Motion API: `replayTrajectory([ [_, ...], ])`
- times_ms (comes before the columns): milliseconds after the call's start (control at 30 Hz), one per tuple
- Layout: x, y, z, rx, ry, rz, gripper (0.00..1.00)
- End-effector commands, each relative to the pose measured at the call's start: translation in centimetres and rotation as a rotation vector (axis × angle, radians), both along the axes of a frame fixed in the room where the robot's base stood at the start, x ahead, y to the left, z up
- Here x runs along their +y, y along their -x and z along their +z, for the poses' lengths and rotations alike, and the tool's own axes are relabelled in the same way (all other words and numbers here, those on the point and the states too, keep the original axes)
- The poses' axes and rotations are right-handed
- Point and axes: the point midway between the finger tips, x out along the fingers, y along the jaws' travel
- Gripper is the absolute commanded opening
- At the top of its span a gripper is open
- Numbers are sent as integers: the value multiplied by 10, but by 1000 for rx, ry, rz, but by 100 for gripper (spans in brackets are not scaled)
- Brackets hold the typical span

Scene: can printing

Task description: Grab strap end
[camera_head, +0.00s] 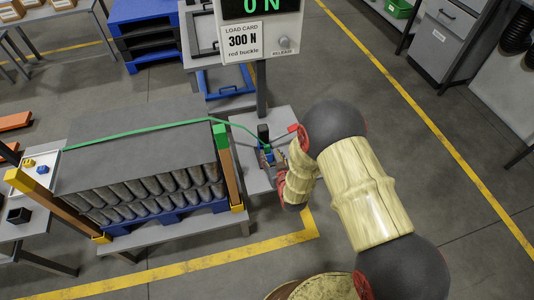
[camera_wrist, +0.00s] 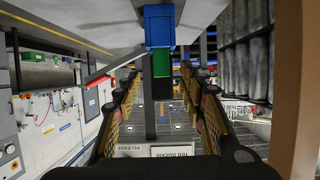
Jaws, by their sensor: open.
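The green strap (camera_head: 140,132) lies across the top of the grey load and slopes down past its right corner to a small device (camera_head: 264,133) on a pale stand. In the wrist view my gripper (camera_wrist: 160,78) is open. A green piece (camera_wrist: 162,63), which may be the strap end, sits below a blue block (camera_wrist: 159,27), in line with the gap between the fingers. I cannot tell whether either finger touches it.
A lever with a red end (camera_head: 293,128) sticks out beside the device, and shows left of the fingers in the wrist view (camera_wrist: 97,82). A display box with a load card (camera_head: 242,40) stands on a post behind. Wooden corner posts (camera_head: 229,178) flank the load.

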Motion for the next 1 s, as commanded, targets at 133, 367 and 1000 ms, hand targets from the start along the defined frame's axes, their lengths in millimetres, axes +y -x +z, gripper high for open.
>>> replayTrajectory([
  [133, 4, -13, -6, 0, 0, 0, 41],
  [367, 12, -35, -14, -1, 0, 0, 41],
  [1000, 19, -58, -21, 2, 1, -1, 29],
])
